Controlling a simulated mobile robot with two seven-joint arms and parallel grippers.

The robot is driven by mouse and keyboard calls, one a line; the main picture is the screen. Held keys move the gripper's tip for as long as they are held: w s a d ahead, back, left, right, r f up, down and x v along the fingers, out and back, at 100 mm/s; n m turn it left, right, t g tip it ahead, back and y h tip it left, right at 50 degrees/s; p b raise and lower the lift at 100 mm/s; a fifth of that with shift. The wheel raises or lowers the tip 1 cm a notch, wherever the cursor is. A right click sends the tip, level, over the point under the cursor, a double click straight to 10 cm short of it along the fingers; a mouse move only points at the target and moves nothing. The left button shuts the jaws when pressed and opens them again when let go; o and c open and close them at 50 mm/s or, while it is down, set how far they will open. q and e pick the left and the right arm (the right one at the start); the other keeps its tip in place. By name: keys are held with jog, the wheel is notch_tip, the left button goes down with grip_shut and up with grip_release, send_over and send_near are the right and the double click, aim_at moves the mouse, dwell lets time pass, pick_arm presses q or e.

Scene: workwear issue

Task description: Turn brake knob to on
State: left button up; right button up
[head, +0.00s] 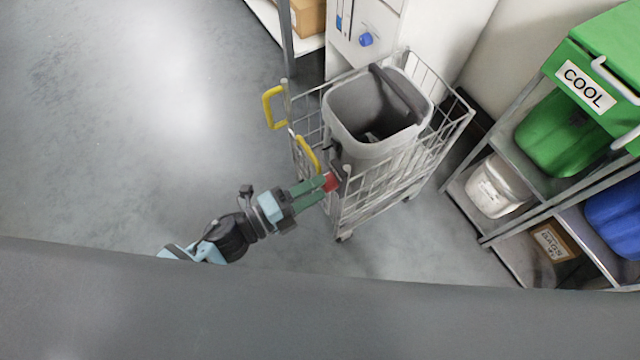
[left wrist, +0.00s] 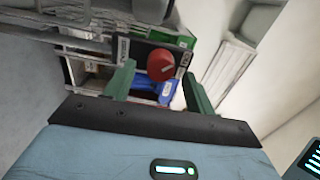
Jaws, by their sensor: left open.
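The red brake knob (left wrist: 161,65) sits on a dark plate (left wrist: 140,52) with small pale labels in the left wrist view. A small light mark shows on its face; the label words are too small to read. In the head view the knob (head: 331,181) is at the near corner of the wire cart (head: 362,205). My left gripper (head: 322,188) is open, its green fingertips close to the knob. In the left wrist view the knob appears between the two fingers (left wrist: 158,80); I cannot tell whether they touch it. My right gripper is not in view.
The cart holds a grey bin (head: 365,145) and has yellow handles (head: 272,106). A rack (head: 487,240) with green and blue bins is at right. The floor at left is clear.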

pick_arm(q)
jog(key=v, duration=0.6)
jog(key=shift+d, duration=0.1)
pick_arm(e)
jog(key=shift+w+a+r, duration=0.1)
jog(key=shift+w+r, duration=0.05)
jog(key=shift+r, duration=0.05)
